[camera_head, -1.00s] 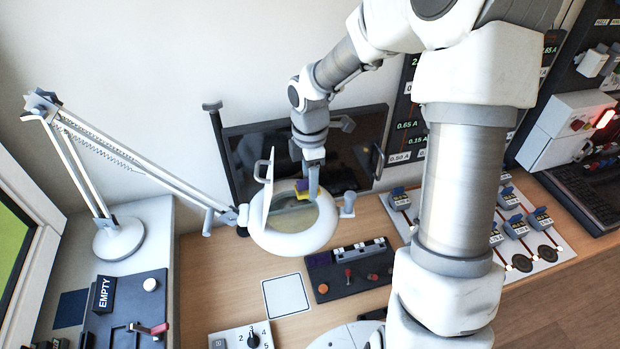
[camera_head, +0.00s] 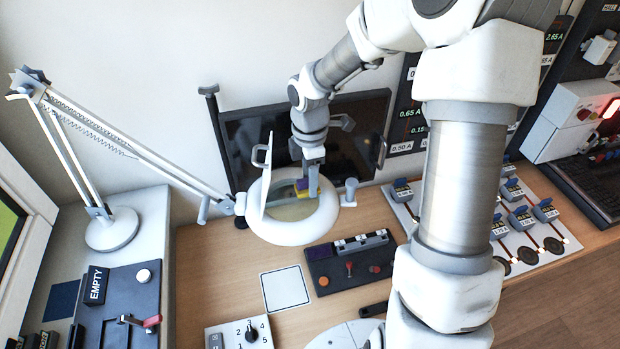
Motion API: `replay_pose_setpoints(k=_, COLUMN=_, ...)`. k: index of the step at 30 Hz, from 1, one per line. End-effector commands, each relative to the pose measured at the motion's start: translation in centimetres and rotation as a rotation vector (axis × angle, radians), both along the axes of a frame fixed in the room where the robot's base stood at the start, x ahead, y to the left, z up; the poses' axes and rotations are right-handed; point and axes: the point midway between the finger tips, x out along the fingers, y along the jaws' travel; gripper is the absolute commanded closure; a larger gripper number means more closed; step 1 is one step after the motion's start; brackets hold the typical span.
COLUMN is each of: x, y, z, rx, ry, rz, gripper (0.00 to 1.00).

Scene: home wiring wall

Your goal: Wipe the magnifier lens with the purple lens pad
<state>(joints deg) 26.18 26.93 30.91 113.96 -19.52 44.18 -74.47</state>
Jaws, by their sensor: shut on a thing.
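The magnifier (camera_head: 285,232) is a white ring head with a pale lens (camera_head: 290,211), held over the desk by a jointed white lamp arm. A white cover stands tilted up at the ring's left side. My gripper (camera_head: 308,188) is over the far right part of the lens, inside the ring. It is shut on the purple lens pad (camera_head: 301,185), which has a yellow part below. Whether the pad touches the lens cannot be told. The gripper fingers partly hide the pad.
A dark screen (camera_head: 350,125) stands behind the magnifier. A dark switch box (camera_head: 349,262) and a white square plate (camera_head: 285,288) lie in front. The lamp base (camera_head: 112,230) is at left. A panel with blue switches (camera_head: 490,215) is at right.

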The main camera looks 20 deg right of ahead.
Motion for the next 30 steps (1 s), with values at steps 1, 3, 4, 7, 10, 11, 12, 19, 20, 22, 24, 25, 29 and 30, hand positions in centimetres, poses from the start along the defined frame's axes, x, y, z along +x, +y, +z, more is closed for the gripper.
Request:
replay_pose_setpoints(k=1, x=0.0, y=0.0, z=0.0, rx=0.000, ry=0.000, rz=0.000, gripper=0.96)
replay_pose_setpoints(k=3, x=0.0, y=0.0, z=-0.1, rx=0.000, ry=0.000, rz=0.000, gripper=0.96)
replay_pose_setpoints(k=4, x=0.0, y=0.0, z=-0.2, rx=0.000, ry=0.000, rz=0.000, gripper=0.96)
replay_pose_setpoints(k=7, x=0.0, y=0.0, z=-0.4, rx=0.000, ry=0.000, rz=0.000, gripper=0.96)
replay_pose_setpoints(k=10, x=0.0, y=0.0, z=-0.6, rx=0.000, ry=0.000, rz=0.000, gripper=0.96)
replay_pose_setpoints(k=11, x=0.0, y=0.0, z=-0.7, rx=0.000, ry=0.000, rz=0.000, gripper=0.96)
replay_pose_setpoints(k=12, x=0.0, y=0.0, z=-0.7, rx=0.000, ry=0.000, rz=0.000, gripper=0.96)
replay_pose_setpoints(k=19, x=0.0, y=0.0, z=-1.2, rx=0.000, ry=0.000, rz=0.000, gripper=0.96)
replay_pose_setpoints(k=20, x=0.0, y=0.0, z=-1.3, rx=0.000, ry=0.000, rz=0.000, gripper=0.96)
replay_pose_setpoints(k=22, x=0.0, y=0.0, z=-1.1, rx=0.000, ry=0.000, rz=0.000, gripper=0.96)
replay_pose_setpoints(k=24, x=0.0, y=0.2, z=-1.1, rx=0.000, ry=0.000, rz=0.001, gripper=0.96)
replay_pose_setpoints(k=25, x=0.1, y=0.3, z=-1.1, rx=0.000, ry=0.000, rz=0.001, gripper=0.96)
replay_pose_setpoints(k=29, x=0.3, y=1.2, z=-1.1, rx=0.000, ry=-0.001, rz=0.003, gripper=0.96)
replay_pose_setpoints(k=30, x=0.3, y=1.5, z=-1.1, rx=0.000, ry=-0.001, rz=0.003, gripper=0.96)
